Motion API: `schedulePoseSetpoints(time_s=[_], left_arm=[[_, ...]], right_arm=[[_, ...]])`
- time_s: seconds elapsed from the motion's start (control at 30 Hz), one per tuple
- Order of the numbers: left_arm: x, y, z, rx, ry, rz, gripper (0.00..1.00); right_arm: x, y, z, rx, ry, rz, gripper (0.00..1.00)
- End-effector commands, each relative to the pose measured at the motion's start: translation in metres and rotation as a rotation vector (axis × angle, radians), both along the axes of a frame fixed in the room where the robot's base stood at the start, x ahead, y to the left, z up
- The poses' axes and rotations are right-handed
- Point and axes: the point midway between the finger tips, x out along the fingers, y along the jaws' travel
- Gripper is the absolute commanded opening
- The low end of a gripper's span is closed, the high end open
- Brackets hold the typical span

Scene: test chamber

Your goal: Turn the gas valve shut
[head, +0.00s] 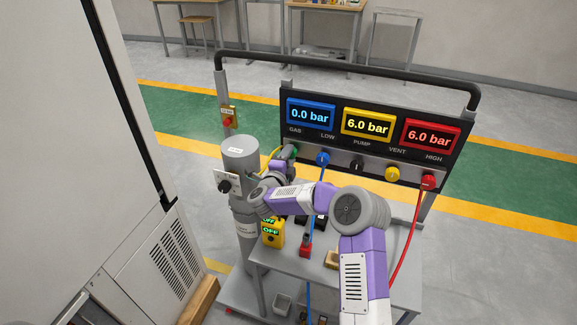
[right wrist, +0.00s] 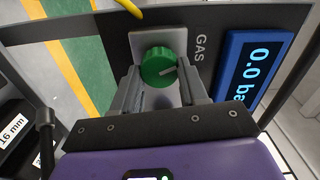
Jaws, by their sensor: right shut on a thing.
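The gas valve is a green round knob (right wrist: 158,66) on the grey strip of the panel, beside the word GAS in the right wrist view. My right gripper (right wrist: 161,82) is shut on this knob, with one finger on each side of it. In the head view my right arm reaches over the cart to the panel's left end, and the gripper (head: 284,158) mostly covers the knob. The blue gas display (head: 311,114) reads 0.0 bar. My left gripper is not in view.
The yellow display (head: 368,124) and red display (head: 432,135) both read 6.0 bar. Blue (head: 323,158), black, yellow (head: 393,174) and red (head: 428,181) fittings line the panel to the right. A grey cylinder (head: 239,155) stands left of my gripper. A yellow OFF device (head: 272,236) sits below my arm.

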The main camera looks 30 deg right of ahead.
Motion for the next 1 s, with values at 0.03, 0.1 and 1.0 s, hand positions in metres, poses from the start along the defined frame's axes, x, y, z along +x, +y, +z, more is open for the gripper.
schedulePoseSetpoints(time_s=[0.03,0.1,1.0], left_arm=[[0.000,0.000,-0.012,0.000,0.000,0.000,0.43],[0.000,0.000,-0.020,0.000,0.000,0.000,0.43],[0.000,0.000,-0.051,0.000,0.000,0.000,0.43]], right_arm=[[0.000,0.001,-0.005,0.025,-0.032,0.001,0.13],[0.000,0.001,-0.005,0.064,-0.076,0.001,0.13],[0.000,0.001,-0.001,0.259,-0.299,0.002,0.13]])
